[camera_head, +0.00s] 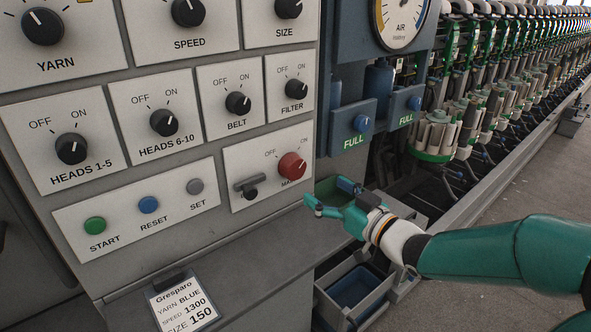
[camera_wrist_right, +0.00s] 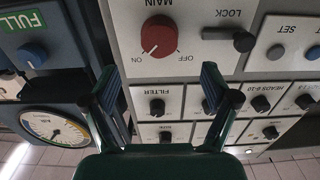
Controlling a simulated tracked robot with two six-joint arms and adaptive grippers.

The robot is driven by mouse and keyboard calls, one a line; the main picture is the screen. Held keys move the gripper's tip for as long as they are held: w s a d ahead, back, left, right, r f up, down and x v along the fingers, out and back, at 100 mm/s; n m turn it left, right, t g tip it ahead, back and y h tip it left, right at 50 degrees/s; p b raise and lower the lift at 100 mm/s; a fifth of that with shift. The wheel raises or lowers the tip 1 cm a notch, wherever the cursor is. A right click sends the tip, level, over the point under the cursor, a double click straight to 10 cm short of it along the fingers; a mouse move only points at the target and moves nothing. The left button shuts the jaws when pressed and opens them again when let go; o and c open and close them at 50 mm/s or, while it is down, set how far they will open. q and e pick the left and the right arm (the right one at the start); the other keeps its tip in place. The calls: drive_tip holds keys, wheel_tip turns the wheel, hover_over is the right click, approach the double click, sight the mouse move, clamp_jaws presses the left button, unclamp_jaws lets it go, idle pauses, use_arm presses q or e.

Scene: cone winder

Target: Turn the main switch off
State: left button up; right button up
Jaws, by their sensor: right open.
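The main switch (camera_head: 292,165) is a red round knob on a white plate at the lower right of the panel. Its white mark points towards ON. In the right wrist view the main switch (camera_wrist_right: 161,37) appears upside down, above and between the fingertips. My right gripper (camera_head: 328,196) is open and empty, just below and right of the switch, apart from it. Its two spread fingers also show in the wrist view (camera_wrist_right: 160,84). The label MAIN is partly hidden in the head view. My left gripper is not in view.
A dark lock handle (camera_head: 249,187) sticks out left of the switch on the same plate. The FILTER knob (camera_head: 296,90) sits above. Blue FULL knobs (camera_head: 362,123) stand to the right. A grey ledge (camera_head: 220,262) juts out below the panel, with an open bin (camera_head: 352,290) beside it.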

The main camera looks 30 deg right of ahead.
sight(298, 173)
drive_tip(key=w, duration=0.3)
drive_tip(key=w+p, duration=0.1)
drive_tip(key=w, duration=0.6)
drive_tip(key=shift+w+a+p, duration=0.15)
drive_tip(key=shift+a+p, duration=0.2)
drive_tip(key=shift+a, duration=0.05)
drive_tip(key=c, duration=1.2)
drive_tip(key=shift+o, duration=0.2)
drive_tip(key=shift+f+n+b, duration=0.15)
drive_tip(key=shift+n+b, duration=0.15)
drive_tip(key=shift+b, duration=0.35)
drive_tip(key=n+b, duration=0.7)
drive_tip(key=b, duration=0.3)
drive_tip(key=shift+d+f+n+b, duration=0.1)
drive_tip(key=shift+f+n+b, duration=0.05)
drive_tip(key=shift+n+b, duration=0.25)
drive_tip(key=n+b, duration=0.3)
drive_tip(key=n, duration=0.1)
drive_tip(key=shift+n+b, duration=1.2)
drive_tip(key=shift+n, duration=1.6)
